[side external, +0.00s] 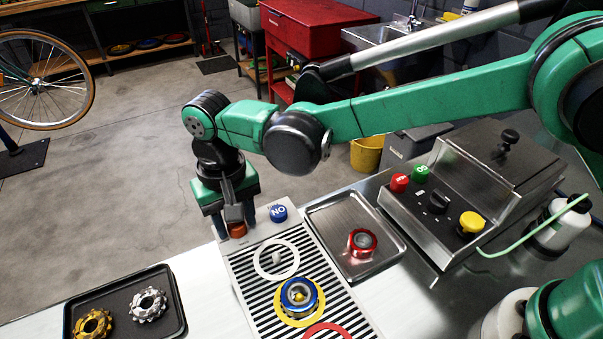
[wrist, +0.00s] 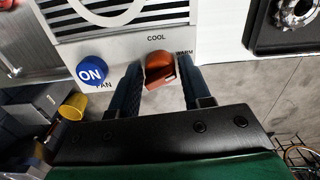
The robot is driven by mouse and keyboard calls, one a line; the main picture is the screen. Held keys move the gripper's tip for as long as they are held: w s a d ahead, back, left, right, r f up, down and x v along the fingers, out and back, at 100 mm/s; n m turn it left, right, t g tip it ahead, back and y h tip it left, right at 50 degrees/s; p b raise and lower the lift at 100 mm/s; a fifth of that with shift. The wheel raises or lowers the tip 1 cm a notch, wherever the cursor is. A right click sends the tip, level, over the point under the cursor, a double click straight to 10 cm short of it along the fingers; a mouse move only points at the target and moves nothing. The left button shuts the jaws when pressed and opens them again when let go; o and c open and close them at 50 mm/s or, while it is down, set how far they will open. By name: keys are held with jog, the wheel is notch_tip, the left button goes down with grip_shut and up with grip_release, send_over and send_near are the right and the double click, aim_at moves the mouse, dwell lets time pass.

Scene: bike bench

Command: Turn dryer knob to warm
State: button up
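The orange dryer knob (side external: 238,231) is at the far left corner of the dryer panel, beside the blue ON button (side external: 279,212). In the wrist view the knob (wrist: 158,72) sits below the COOL label (wrist: 156,38), with the WARM label (wrist: 184,52) to its upper right. My gripper (side external: 235,222) is lowered over the knob, pointing down. In the wrist view its fingers (wrist: 158,67) stand on either side of the knob, with narrow gaps showing, so it is open around the knob. Which way the knob points is hard to tell.
The striped dryer grille (side external: 240,275) carries a blue ring-shaped part (side external: 299,296) on its yellow circle. A steel tray (side external: 330,215) holds a red part (side external: 362,243). A black tray (side external: 75,312) with gold and silver cogs lies at left. A steel machine (side external: 480,180) stands at right.

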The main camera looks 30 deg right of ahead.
jog(key=shift+o, duration=1.3)
jog(key=shift+r, duration=2.85)
